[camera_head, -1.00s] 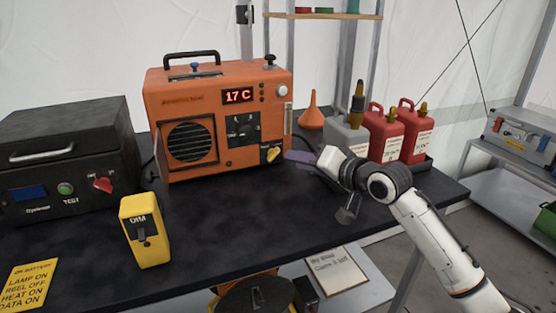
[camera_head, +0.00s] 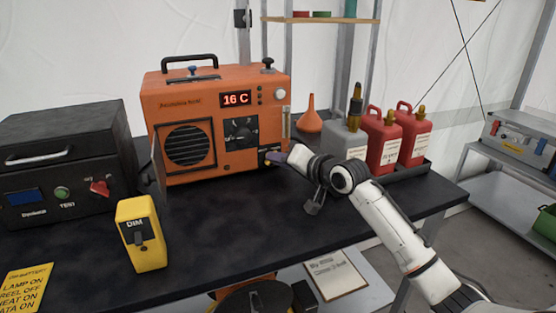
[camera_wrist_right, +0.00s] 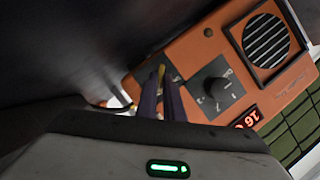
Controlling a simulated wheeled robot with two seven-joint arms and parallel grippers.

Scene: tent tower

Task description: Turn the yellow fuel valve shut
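The yellow fuel valve (camera_head: 266,163) is a small knob low on the right of the orange heater's front. In the head view it is mostly hidden by my right gripper (camera_head: 276,157), which reaches it from the right. In the right wrist view the purple fingers of my right gripper (camera_wrist_right: 161,95) point at the heater, with a narrow gap between them. A yellow bit of the valve (camera_wrist_right: 161,70) shows between their tips. Whether the fingers press on it is not clear. My left gripper is not in view.
The orange heater (camera_head: 215,92) reads 16 C. An orange funnel (camera_head: 310,118), a grey can (camera_head: 343,140) and red cans (camera_head: 381,138) stand close to my right arm. A yellow DIM box (camera_head: 141,235) and a black case (camera_head: 62,160) are at the left.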

